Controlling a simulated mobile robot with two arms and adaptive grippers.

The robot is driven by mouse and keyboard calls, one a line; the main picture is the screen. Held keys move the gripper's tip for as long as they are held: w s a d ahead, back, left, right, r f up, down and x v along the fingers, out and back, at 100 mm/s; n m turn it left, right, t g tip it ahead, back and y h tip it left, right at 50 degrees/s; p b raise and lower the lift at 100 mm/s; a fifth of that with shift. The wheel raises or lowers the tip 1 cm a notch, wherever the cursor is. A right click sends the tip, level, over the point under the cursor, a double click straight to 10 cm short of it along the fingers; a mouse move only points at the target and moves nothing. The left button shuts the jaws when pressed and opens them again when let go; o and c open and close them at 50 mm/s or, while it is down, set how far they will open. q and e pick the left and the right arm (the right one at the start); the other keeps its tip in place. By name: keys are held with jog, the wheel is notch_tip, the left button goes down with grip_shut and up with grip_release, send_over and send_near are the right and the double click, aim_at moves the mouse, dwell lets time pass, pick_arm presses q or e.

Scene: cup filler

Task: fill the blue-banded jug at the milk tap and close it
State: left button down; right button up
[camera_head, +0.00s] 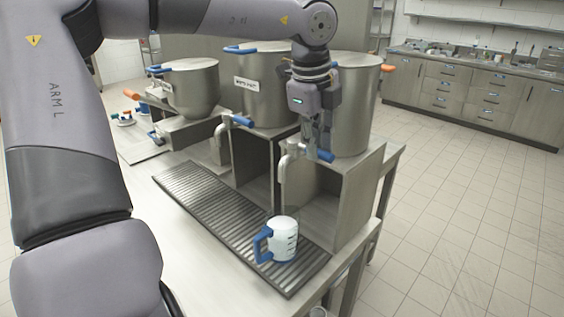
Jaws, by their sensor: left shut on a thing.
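The jug (284,238) is white with dark level marks, a blue handle and blue at its foot. It stands upright on the drip grate (205,205), below the spout of the nearest tap (285,165). Its handle points left. My left gripper (316,147) reaches down from above and is shut on this tap's blue lever (325,156). The gripper partly hides the tap's top. I cannot tell how full the jug is or whether liquid is flowing. My right gripper is out of view.
Large steel pots (258,85) stand in a row on metal stands, with a second blue-levered tap (236,120) at the middle one. Small items lie on the counter's far left. The counter front is bare. Open tiled floor (450,220) lies to the right.

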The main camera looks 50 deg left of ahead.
pick_arm(q)
jog(key=shift+w+n+b, duration=0.15)
jog(key=shift+n+b, duration=0.15)
jog(key=shift+b, duration=0.15)
jog(key=shift+r, duration=0.1)
jog(key=c, duration=1.9)
grip_release()
jog(key=shift+c, duration=0.2)
jog(key=o, duration=0.5)
jog(key=shift+w, duration=0.2)
jog(key=shift+o, duration=0.2)
jog(key=shift+s, duration=0.1)
notch_tip(320, 180, up, 12)
jog(key=s, duration=0.2)
jog(key=shift+s+d, duration=0.2)
jog(key=shift+d, duration=0.05)
jog(key=shift+f, duration=0.2)
